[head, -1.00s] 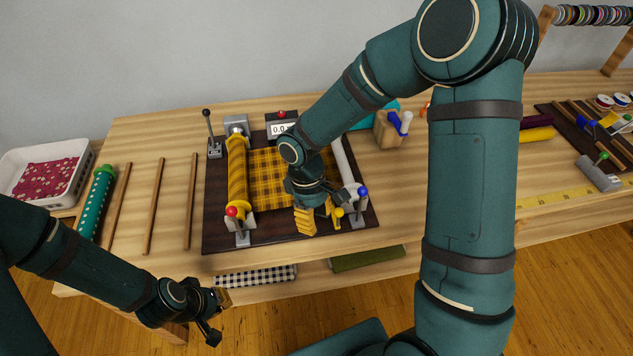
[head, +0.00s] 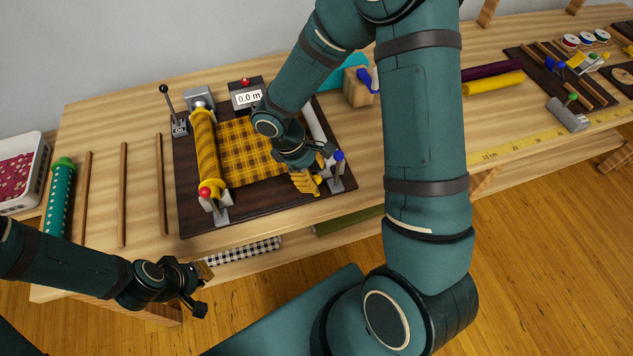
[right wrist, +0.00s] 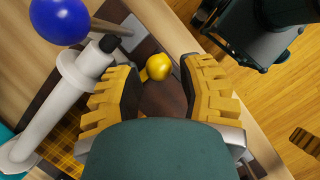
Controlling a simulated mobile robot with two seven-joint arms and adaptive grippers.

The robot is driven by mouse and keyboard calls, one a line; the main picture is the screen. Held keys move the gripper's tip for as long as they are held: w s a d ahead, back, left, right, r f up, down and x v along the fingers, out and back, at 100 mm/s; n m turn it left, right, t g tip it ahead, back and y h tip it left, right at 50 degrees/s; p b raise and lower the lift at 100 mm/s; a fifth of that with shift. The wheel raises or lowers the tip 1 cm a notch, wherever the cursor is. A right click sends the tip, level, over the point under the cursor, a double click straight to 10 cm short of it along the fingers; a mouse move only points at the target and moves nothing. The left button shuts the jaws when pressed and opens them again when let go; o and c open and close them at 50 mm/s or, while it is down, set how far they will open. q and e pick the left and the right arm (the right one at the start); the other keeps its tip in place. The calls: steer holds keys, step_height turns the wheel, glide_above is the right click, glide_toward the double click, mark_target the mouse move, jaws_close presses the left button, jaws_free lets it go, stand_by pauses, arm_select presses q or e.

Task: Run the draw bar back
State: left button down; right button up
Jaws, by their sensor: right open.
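The winding machine's dark board (head: 195,225) lies on the bench, with a yellow checked cloth (head: 255,150) running from a roll (head: 205,145) towards a pale roller (head: 313,118) on the right. A yellow knob (head: 319,179) sits near the board's front right; I cannot tell whether it belongs to the draw bar. My right gripper (head: 308,181) is over it. In the right wrist view the open yellow-padded fingers stand either side of the yellow knob (right wrist: 159,67), with gaps visible. My left gripper (head: 203,283) hangs in front of the bench; its jaws are unclear.
A blue-knobbed lever (head: 338,157) stands just right of my right gripper, a red-knobbed one (head: 206,192) at front left. A black-knobbed lever (head: 164,90) is at back left. Wooden rods (head: 123,195) lie to the left.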

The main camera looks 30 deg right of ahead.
steer(key=shift+x, duration=1.4)
jaws_close()
steer(key=shift+w, duration=0.1)
